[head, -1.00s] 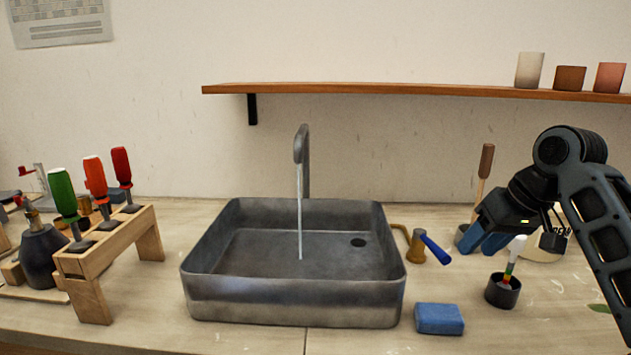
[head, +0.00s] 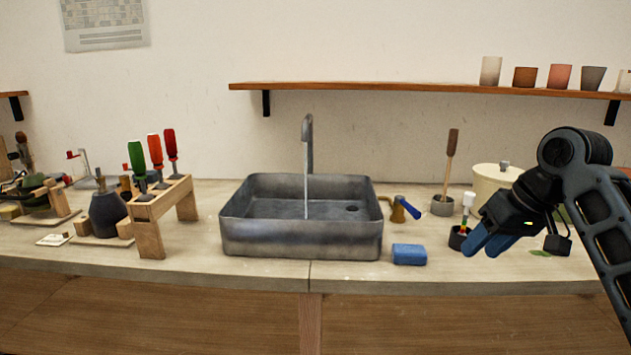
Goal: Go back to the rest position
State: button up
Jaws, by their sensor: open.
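My gripper (head: 484,249) is at the right of the head view, with blue fingers pointing down and to the left. It is open and I see nothing between the fingers. It hangs in front of the counter's right part, and its fingers overlap a small dark cup (head: 458,238) with a white-topped, colour-banded stick (head: 467,205) in it. I cannot tell whether the gripper touches the cup. My arm comes in from the right edge and hides part of the counter there.
A grey sink (head: 300,238) with running water stands mid-counter. A blue sponge (head: 409,254) and a blue-handled tool (head: 402,208) lie right of it. A wooden rack (head: 150,238) of screwdrivers stands left. A cream pot (head: 492,180) stands behind my gripper. The counter's front edge (head: 200,276) is clear.

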jog(key=s+a+f+m+t+y, duration=0.1)
jog(key=s+a+f+t, duration=0.15)
jog(key=a+f, duration=0.4)
jog(key=s+a+f+m+t+y, duration=0.1)
jog(key=s+a+f, duration=0.2)
jog(key=a+f, duration=0.4)
jog(key=s+a+f+m+t+h, duration=0.1)
jog(key=s+f+t, duration=0.1)
jog(key=s+f, duration=0.4)
jog(key=s+a+f+m+t, duration=0.1)
jog(key=s+a+f, duration=0.15)
jog(key=s, duration=0.55)
jog(key=s+d+t+h, duration=0.2)
jog(key=s+d+h, duration=0.15)
jog(key=s, duration=1.45)
jog(key=s+d+r+n+t, duration=0.1)
jog(key=s+d+r, duration=0.1)
jog(key=s+r, duration=0.3)
jog(key=s+d+r+n+t, duration=0.1)
jog(key=s+d+r, duration=0.1)
jog(key=s+r, duration=0.4)
jog(key=v, duration=0.3)
jog(key=shift+s+d+f, duration=0.2)
jog(key=shift+s, duration=0.15)
